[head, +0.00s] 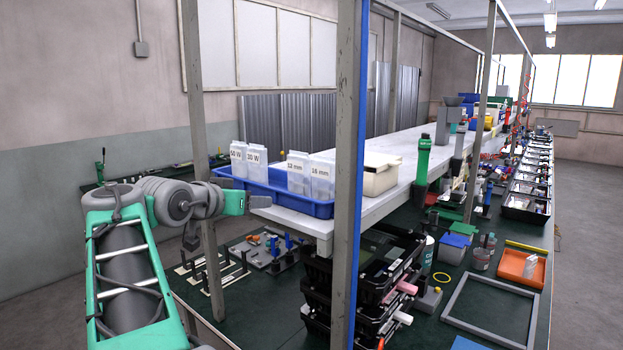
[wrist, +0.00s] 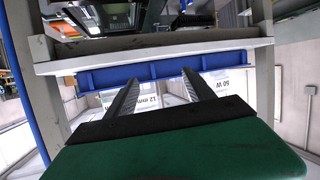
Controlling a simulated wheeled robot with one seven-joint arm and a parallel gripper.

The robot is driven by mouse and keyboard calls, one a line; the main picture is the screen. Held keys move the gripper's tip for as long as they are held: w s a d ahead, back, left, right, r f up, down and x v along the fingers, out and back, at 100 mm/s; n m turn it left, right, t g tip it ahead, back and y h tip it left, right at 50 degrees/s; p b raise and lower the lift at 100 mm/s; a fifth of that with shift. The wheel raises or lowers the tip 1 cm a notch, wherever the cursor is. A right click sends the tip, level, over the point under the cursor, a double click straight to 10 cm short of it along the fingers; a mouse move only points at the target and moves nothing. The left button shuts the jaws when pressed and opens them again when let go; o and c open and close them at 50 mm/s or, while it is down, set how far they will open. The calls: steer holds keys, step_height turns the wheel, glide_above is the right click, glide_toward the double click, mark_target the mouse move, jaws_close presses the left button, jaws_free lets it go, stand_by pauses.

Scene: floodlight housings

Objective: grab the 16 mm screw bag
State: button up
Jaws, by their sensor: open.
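The 16 mm screw bag (head: 322,178) is a whitish upright packet in the blue tray (head: 230,183), rightmost of the labelled bags in the head view; its small label is hard to read. The 12 mm bag (head: 298,173) stands beside it on the left. My gripper (head: 262,201) is outside the tray, at its near left side, apart from the 16 mm bag. In the wrist view my gripper (wrist: 162,74) is open and empty, its two fingers pointing toward the tray wall. The 12 mm label (wrist: 150,102) shows between them; the 16 mm label cannot be made out there.
A 50 W bag (head: 238,158) and a 30 W bag (head: 256,162) stand in the tray's left part. A cream box (head: 381,175) is right of the tray on the white shelf (head: 405,155). Upright posts (head: 345,180) flank the tray. Black crates (head: 345,300) are stacked below.

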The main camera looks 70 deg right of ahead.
mark_target(320, 171)
steer(key=s+d+r+m+g, duration=0.4)
steer(key=s+r+g, duration=0.15)
steer(key=s, duration=0.55)
steer(key=shift+t, duration=0.25)
steer(key=p+x, duration=0.1)
steer(key=x, duration=0.1)
steer(key=p+x, duration=0.1)
steer(key=x, duration=0.1)
steer(key=r+p+x, duration=0.1)
steer(key=x, duration=0.2)
steer(key=shift+s+d+p, duration=0.1)
steer(key=shift+p, duration=0.2)
steer(key=shift+c, duration=0.5)
steer(key=c, duration=1.2)
